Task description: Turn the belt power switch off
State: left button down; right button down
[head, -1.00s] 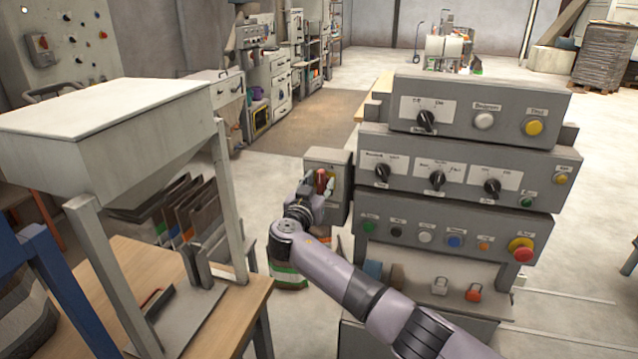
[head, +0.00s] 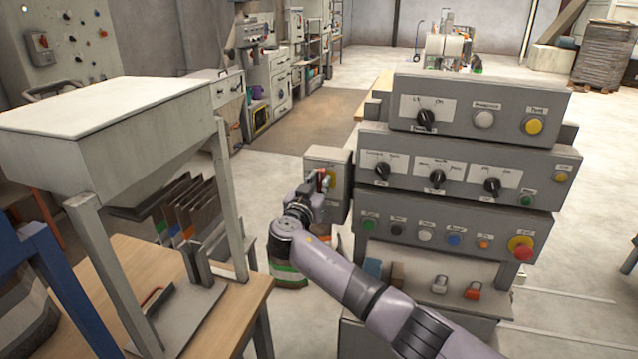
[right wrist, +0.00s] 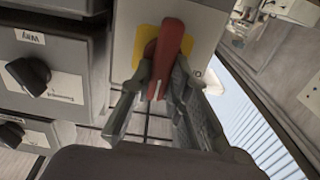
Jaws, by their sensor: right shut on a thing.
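The belt power switch is a pale grey box (head: 325,156) on the left side of the grey control console in the head view. Its red lever handle (right wrist: 170,50) sits on a yellow plate (right wrist: 186,72) in the right wrist view. The handle is tilted slightly from upright, its lower end to the left. My right gripper (right wrist: 160,88) is shut on the red handle, with a finger on each side of its lower end. In the head view my right gripper (head: 322,188) partly covers the handle and the box front. My left gripper is not in view.
The console (head: 455,155) stands close to the right of the switch box, with several knobs and buttons, including a red stop button (head: 522,252). A white hopper (head: 110,120) on a wooden table stands at the left. Floor shows between table and console.

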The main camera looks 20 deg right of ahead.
jog(key=shift+w+a+f+n+b, duration=0.15)
jog(key=shift+n+b, duration=0.55)
jog(key=shift+b, duration=0.5)
jog(key=shift+s+f+n+b, duration=0.1)
jog(key=shift+n+b, duration=0.6)
jog(key=shift+b, duration=0.5)
jog(key=shift+w+r+n+b, duration=0.1)
jog(key=shift+n+b, duration=0.2)
jog(key=shift+n, duration=0.1)
jog(key=shift+a+n, duration=0.1)
jog(key=shift+n, duration=0.9)
jog(key=n, duration=0.2)
jog(key=shift+w+a+r+n+b, duration=0.1)
jog(key=shift+n+b, duration=0.2)
jog(key=shift+w+a+f+n+p, duration=0.15)
jog(key=shift+n+p, duration=0.25)
jog(key=shift+n, duration=1.25)
jog(key=shift+s+d+f+n+p, duration=0.1)
jog(key=shift+n+p, duration=0.35)
jog(key=shift+n, duration=1.15)
jog(key=shift+w+a+f+n+p, duration=0.15)
jog(key=shift+n+p, duration=0.25)
jog(key=shift+n, duration=1.25)
